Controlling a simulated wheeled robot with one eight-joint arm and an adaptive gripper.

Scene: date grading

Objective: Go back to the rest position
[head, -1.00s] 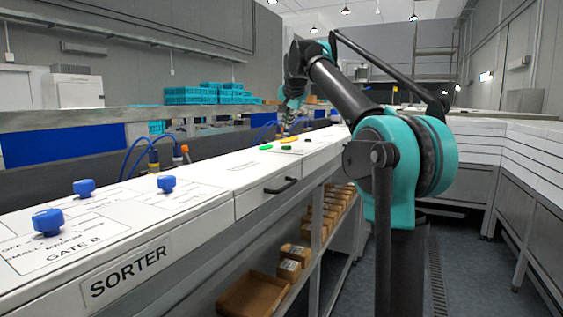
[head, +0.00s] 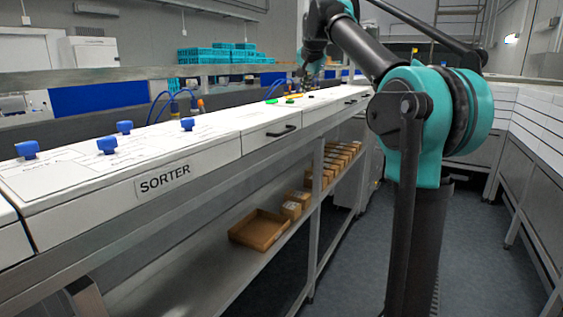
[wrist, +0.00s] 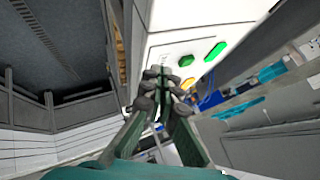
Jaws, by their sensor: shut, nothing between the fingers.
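My gripper (wrist: 160,84) is shut and empty in the wrist view, its fingertips together. Behind them is a white control panel (wrist: 200,20) with green (wrist: 216,51) and yellow (wrist: 187,83) buttons. In the head view my teal and black arm reaches forward on the right. Its far end hangs close to or above the panel with green and yellow buttons (head: 293,97). The fingers are too small there to make out, and I cannot tell their exact height above the panel.
The white sorter bench (head: 215,135) with several blue knobs (head: 124,127) runs along the left. A shelf below holds an open brown box (head: 258,230) and several small boxes. Blue crates (head: 217,54) stand behind. White-topped counters (head: 535,125) line the right. Floor between is clear.

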